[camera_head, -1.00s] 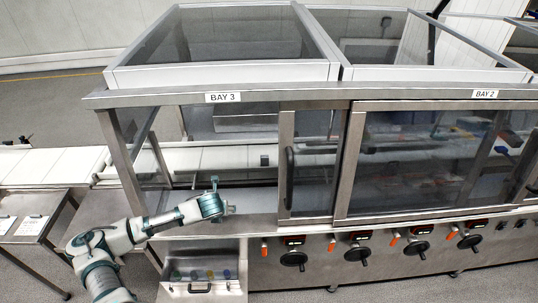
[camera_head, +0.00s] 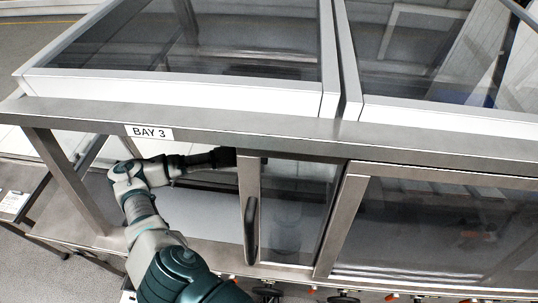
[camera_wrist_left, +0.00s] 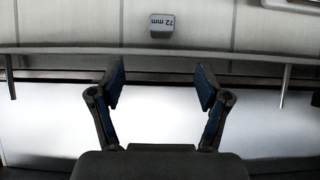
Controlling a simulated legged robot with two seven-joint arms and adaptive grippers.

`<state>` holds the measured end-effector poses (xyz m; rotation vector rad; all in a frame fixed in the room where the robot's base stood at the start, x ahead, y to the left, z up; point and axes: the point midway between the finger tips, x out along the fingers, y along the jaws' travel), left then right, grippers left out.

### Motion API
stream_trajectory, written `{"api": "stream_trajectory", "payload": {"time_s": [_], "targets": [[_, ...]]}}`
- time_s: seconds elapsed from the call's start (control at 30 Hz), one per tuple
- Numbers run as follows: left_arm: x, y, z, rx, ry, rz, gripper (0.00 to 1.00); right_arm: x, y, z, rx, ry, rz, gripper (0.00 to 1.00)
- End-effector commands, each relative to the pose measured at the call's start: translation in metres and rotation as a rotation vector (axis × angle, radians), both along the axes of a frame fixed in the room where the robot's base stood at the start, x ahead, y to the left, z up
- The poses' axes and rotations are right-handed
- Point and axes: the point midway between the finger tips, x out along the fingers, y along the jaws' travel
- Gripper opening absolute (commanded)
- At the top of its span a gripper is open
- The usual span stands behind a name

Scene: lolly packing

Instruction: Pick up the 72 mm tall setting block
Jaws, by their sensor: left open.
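The setting block (camera_wrist_left: 162,26) is a small grey block with an upside-down "72 mm" label in the left wrist view. It sits on a pale panelled surface near the top of that view. My left gripper (camera_wrist_left: 161,84) is open and empty, its two fingers apart below the block in the picture and not touching it. In the head view my left gripper (camera_head: 222,157) reaches inside the BAY 3 opening, partly hidden by the door frame. The block is not visible in the head view. My right gripper is not in view.
A thin horizontal rail (camera_wrist_left: 160,50) crosses the wrist view between the fingers and the block, with posts at both sides. In the head view the BAY 3 top beam (camera_head: 210,127) is above my arm, and the sliding door's upright and handle (camera_head: 251,220) stand to its right.

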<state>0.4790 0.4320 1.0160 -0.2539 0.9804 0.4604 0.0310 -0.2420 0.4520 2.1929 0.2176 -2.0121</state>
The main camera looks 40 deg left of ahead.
Motion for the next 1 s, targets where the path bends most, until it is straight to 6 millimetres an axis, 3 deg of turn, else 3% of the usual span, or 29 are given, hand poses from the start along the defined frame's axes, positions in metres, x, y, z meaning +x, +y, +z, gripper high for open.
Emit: {"api": "stream_trajectory", "payload": {"time_s": [0.17,0.5,0.77,1.0], "targets": [[0.014,0.004,-0.023,0.000,0.007,0.001,0.76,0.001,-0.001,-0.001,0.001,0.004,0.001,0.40],[0.052,0.024,-0.089,0.000,0.007,0.001,0.76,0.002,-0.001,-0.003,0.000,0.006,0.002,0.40],[0.063,0.032,-0.108,-0.001,0.005,0.000,0.76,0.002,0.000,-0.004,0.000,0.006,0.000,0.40],[0.082,0.040,-0.138,0.000,0.007,0.001,0.76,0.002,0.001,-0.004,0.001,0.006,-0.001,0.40]]}}
